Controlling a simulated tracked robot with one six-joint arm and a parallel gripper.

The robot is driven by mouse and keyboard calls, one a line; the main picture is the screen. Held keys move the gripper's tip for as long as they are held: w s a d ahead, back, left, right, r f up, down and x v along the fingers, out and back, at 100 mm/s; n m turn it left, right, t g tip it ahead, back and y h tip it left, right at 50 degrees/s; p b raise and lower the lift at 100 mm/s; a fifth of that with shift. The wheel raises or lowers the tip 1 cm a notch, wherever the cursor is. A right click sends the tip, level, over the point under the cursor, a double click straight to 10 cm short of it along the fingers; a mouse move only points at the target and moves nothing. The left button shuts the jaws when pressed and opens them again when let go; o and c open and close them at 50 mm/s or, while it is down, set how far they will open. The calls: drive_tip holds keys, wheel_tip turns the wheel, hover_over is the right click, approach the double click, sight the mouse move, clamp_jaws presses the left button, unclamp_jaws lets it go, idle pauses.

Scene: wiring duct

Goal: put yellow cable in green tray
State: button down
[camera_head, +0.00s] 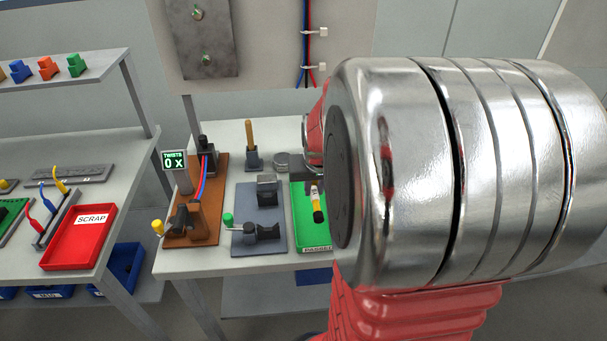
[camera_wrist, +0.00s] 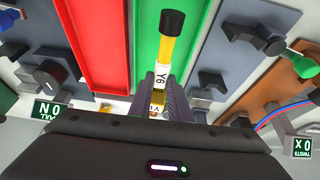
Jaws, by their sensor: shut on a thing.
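A short yellow cable (camera_wrist: 168,50) with a black end and a white label reading Y6 is held by my gripper (camera_wrist: 163,92), whose fingers are shut on it. In the head view the cable (camera_head: 317,203) shows over the green tray (camera_head: 304,223) on the middle bench. I cannot tell whether it touches the tray floor. The green tray (camera_wrist: 147,30) lies behind the cable in the wrist view.
A red tray (camera_wrist: 105,40) adjoins the green one in the wrist view. Grey clamp fixtures (camera_head: 262,230) and a brown board with cables (camera_head: 200,210) stand to the left on the bench. A red SCRAP tray (camera_head: 80,237) sits on the separate left bench.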

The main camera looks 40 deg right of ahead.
drive_tip(key=shift+f, duration=1.95)
drive_tip(key=c, duration=1.6)
unclamp_jaws()
drive_tip(key=shift+r, duration=0.15)
drive_tip(key=v, duration=1.3)
drive_tip(key=shift+s+a+r, duration=0.1)
drive_tip(key=shift+r, duration=0.1)
